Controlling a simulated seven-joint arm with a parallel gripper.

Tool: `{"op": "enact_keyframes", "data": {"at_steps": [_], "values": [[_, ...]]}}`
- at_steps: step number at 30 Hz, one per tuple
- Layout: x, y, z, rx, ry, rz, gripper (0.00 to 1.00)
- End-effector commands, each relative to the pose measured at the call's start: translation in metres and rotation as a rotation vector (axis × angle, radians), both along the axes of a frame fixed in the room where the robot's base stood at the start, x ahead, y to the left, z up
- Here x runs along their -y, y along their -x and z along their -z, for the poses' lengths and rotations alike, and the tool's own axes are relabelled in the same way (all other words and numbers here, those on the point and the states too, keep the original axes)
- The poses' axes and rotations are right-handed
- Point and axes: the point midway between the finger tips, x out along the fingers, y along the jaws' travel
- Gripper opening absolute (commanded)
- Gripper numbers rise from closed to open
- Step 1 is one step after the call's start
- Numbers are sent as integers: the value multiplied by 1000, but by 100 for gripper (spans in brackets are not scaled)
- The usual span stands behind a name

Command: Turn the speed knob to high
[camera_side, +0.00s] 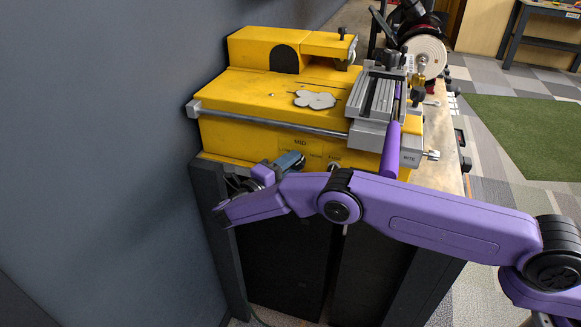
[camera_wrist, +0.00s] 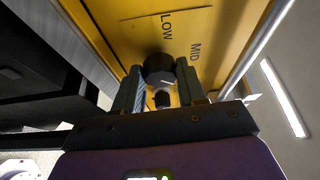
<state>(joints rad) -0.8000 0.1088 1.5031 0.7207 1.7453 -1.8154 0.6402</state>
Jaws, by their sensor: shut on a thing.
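The speed knob (camera_wrist: 158,66) is a dark round knob on the yellow front panel of the machine (camera_side: 262,137). In the wrist view it sits between the two fingers of my gripper (camera_wrist: 160,78), which is shut on it. The printed words LOW (camera_wrist: 167,24) and MID (camera_wrist: 195,51) show beside the knob; no HIGH label is readable there. I cannot make out a pointer mark on the knob. In the side view my gripper (camera_side: 290,163) reaches the front panel just below the MID label (camera_side: 300,142), and it largely hides the knob.
A second small knob or fitting (camera_side: 333,167) stands on the panel to the right. A metal rail (camera_side: 270,126) runs along the machine's front edge above. A wall is close on the left.

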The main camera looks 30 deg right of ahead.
Motion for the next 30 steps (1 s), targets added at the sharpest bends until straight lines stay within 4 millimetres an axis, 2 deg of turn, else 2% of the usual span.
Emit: {"op": "enact_keyframes", "data": {"at_steps": [22, 23, 24, 25, 30], "values": [[-1, 1, 0, 60, -61, -3, 10], [-1, 1, 0, 59, -60, -3, 47], [-1, 1, 0, 59, -60, -3, 60], [-1, 1, 0, 59, -60, -2, 66], [-1, 0, -1, 60, -61, -2, 66]]}}
